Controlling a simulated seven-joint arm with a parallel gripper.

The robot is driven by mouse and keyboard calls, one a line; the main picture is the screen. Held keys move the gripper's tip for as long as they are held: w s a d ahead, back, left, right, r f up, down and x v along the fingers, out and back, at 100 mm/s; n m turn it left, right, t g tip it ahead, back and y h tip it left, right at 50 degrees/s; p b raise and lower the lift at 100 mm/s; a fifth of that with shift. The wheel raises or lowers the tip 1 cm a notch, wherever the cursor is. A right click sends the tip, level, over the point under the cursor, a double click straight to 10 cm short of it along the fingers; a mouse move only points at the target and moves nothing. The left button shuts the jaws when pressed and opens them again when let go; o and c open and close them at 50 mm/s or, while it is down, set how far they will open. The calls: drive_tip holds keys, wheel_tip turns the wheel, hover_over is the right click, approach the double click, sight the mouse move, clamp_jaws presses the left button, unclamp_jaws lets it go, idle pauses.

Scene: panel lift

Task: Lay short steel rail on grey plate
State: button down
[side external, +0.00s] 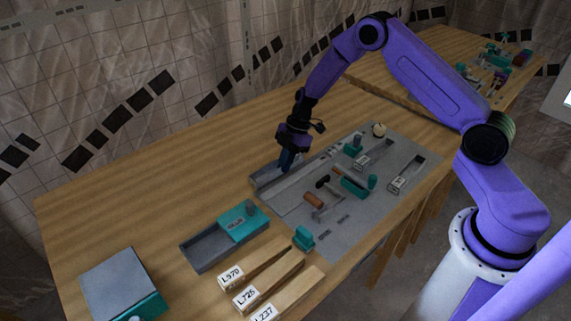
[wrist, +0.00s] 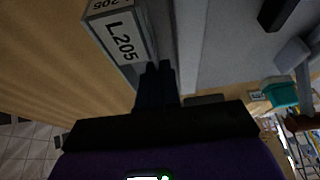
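My gripper (side external: 289,160) points down at the near-left end of a long grey rail-like piece (side external: 301,178) along the back-left edge of the large grey mat (side external: 345,222). In the wrist view, a grey steel piece with a white label "L205" (wrist: 121,38) lies beside my gripper's dark fingers (wrist: 155,78). The fingers look close together, by the piece's long side; whether they clasp its wall is too dark to tell. Two shorter grey rails with white-labelled ends, one near the back (side external: 378,153) and one at right (side external: 407,174), lie on the mat. A grey square-topped block (side external: 118,277) stands at front left.
Several small tools, including an orange-handled one (side external: 312,200), lie on the mat. The wooden table (side external: 110,205) is clear at left.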

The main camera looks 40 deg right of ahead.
drive_tip(key=shift+f, duration=0.35)
drive_tip(key=shift+f, duration=0.1)
drive_tip(key=c, duration=1.6)
unclamp_jaws()
drive_tip(key=shift+c, duration=0.2)
